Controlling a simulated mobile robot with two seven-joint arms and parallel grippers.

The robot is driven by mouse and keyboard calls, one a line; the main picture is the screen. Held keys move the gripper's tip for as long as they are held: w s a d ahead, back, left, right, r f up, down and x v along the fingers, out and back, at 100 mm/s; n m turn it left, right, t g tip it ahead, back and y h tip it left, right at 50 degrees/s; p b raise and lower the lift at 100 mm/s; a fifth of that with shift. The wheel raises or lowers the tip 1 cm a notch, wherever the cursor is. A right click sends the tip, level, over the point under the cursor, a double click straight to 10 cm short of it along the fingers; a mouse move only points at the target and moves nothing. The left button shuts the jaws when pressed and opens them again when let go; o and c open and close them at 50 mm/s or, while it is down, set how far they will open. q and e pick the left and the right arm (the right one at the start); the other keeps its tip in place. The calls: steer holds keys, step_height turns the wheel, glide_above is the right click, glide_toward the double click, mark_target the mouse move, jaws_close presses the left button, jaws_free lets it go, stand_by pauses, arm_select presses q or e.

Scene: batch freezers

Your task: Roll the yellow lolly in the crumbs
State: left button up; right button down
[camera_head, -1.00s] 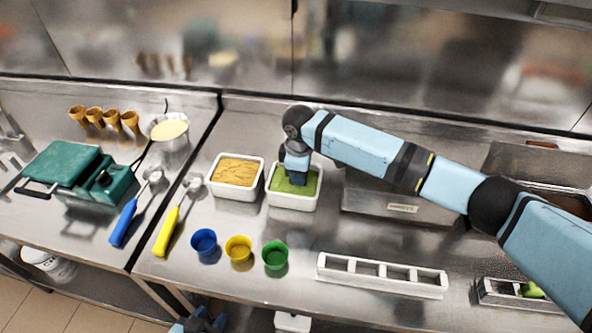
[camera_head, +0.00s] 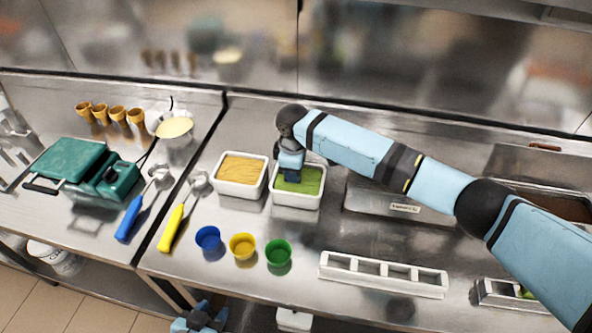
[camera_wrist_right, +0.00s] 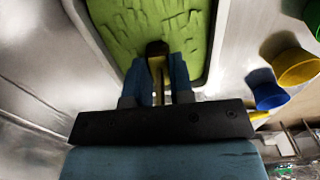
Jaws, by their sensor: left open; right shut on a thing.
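My right gripper (camera_head: 291,176) reaches down at the left back part of a white tub (camera_head: 297,203) of green filling (camera_head: 308,181). In the right wrist view the gripper (camera_wrist_right: 162,75) is shut on a narrow, tan-yellow thing with a dark end (camera_wrist_right: 157,52), possibly the lolly's stick. The fingers hide most of it, and I cannot tell whether it touches the green filling (camera_wrist_right: 150,20). A similar tub (camera_head: 241,188) of tan filling stands just to the left. I cannot identify a yellow lolly for sure. My left gripper (camera_head: 200,318) is open at the bottom edge, apart from the tubs.
Blue (camera_head: 208,238), yellow (camera_head: 242,245) and green (camera_head: 278,252) cups stand in front of the tubs. A white slotted rack (camera_head: 383,273) lies to the right. Blue- and yellow-handled scoops (camera_head: 171,228) lie left. A metal lidded box (camera_head: 385,204) stands under my right arm.

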steer(key=shift+s+d+r+p, duration=0.15)
steer(key=shift+s+d+p, duration=0.05)
steer(key=shift+d+p, duration=0.8)
steer(key=shift+s+d+p, duration=0.1)
steer(key=shift+d+p, duration=0.35)
steer(key=shift+d, duration=0.1)
steer(key=shift+a, duration=0.85)
steer(key=shift+r+p, duration=1.45)
steer(key=shift+r, duration=0.15)
steer(key=shift+r+p, duration=0.8)
steer(key=shift+r, duration=0.35)
steer(key=shift+w+r, duration=0.15)
steer(key=shift+w, duration=0.05)
